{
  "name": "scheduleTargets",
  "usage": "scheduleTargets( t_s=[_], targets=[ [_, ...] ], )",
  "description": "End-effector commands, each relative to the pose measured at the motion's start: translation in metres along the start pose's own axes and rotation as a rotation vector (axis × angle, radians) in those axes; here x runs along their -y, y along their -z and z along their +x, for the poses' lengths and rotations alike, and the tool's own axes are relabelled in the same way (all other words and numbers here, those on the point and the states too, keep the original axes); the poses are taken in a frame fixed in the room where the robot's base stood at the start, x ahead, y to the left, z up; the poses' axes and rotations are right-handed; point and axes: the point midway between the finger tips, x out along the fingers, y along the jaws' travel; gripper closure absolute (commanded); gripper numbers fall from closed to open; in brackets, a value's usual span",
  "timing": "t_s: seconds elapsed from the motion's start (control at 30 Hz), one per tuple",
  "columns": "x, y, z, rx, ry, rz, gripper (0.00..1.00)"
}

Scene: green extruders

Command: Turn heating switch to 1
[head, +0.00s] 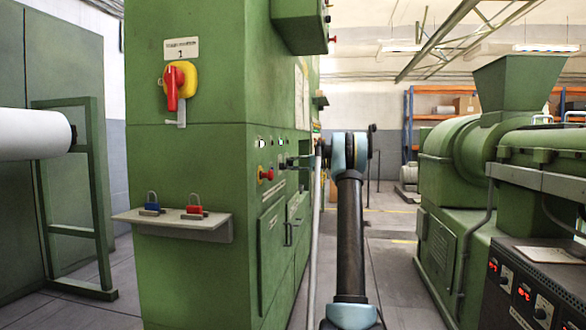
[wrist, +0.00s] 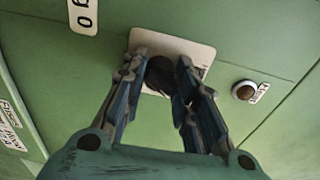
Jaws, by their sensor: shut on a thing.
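A dark rotary switch (wrist: 159,70) sits on a pale square plate (wrist: 203,54) on a green panel in the wrist view. My gripper (wrist: 161,76) is at the plate, with one finger on each side of the knob, shut on it. The fingers cover part of the knob, and its pointer position cannot be read. In the head view my gripper (head: 288,163) reaches the right-hand face of the green cabinet (head: 190,100), and the switch is hidden there.
A round push button (wrist: 244,91) with a small label is right of the plate. A red and yellow main switch (head: 174,87) and a shelf with blue and red padlocks (head: 180,223) are on the cabinet's front. A green extruder (head: 470,160) stands right, across a floor aisle.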

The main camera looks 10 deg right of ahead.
Motion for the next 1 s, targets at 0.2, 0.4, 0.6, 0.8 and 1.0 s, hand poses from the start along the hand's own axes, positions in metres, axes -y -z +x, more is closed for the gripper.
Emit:
scheduleTargets(
  t_s=[0.2, 0.4, 0.6, 0.8, 1.0],
  targets=[
    [-0.0024, 0.0005, -0.0009, 0.009, -0.02, 0.186, 0.97],
    [-0.0022, 0.001, -0.0011, 0.015, -0.03, 0.324, 0.97],
    [-0.0018, 0.0011, -0.0012, 0.02, -0.037, 0.415, 0.97],
    [-0.0018, 0.0011, -0.0012, 0.022, -0.04, 0.461, 0.97],
    [-0.0019, 0.0012, -0.0013, 0.023, -0.041, 0.472, 0.97]
  ],
)
